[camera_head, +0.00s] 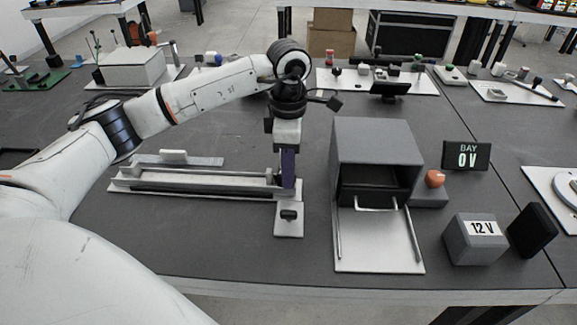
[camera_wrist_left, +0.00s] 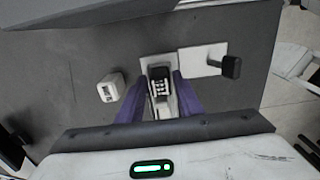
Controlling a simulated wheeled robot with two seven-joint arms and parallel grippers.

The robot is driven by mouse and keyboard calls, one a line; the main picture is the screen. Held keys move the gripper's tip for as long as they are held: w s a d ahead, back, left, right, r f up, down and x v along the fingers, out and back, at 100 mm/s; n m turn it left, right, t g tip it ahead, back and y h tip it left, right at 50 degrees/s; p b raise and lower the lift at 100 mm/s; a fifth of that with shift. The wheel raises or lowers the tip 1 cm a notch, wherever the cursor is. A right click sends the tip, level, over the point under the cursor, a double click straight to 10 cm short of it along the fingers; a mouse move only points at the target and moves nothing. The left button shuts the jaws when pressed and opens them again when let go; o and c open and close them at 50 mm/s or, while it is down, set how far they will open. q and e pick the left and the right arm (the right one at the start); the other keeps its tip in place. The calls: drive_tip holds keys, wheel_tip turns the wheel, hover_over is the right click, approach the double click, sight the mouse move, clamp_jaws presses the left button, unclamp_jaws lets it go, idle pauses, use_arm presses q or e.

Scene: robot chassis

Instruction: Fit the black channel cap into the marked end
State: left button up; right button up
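A long pale channel (camera_head: 200,180) lies on the table, running left to right. My left gripper (camera_head: 288,178) points down at its right end, with purple fingers. In the left wrist view the fingers (camera_wrist_left: 160,86) stand apart, one on each side of a black piece with pale marks (camera_wrist_left: 160,76) at the channel end; gaps seem to show beside it. A small black piece with a stem (camera_head: 289,214) stands on a pale plate just in front of that end; it also shows in the left wrist view (camera_wrist_left: 231,67). I cannot tell which black piece is the cap. My right gripper is out of view.
A grey housing (camera_head: 376,140) with a pale runway plate and metal handle stands right of the channel. A white block (camera_wrist_left: 110,87) shows in the left wrist view.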

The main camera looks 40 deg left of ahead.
use_arm(q)
drive_tip(key=shift+o, duration=0.7)
drive_tip(key=shift+r, duration=0.1)
drive_tip(key=shift+r, duration=0.25)
wheel_tip(320, 180, up, 12)
drive_tip(key=shift+f, duration=0.15)
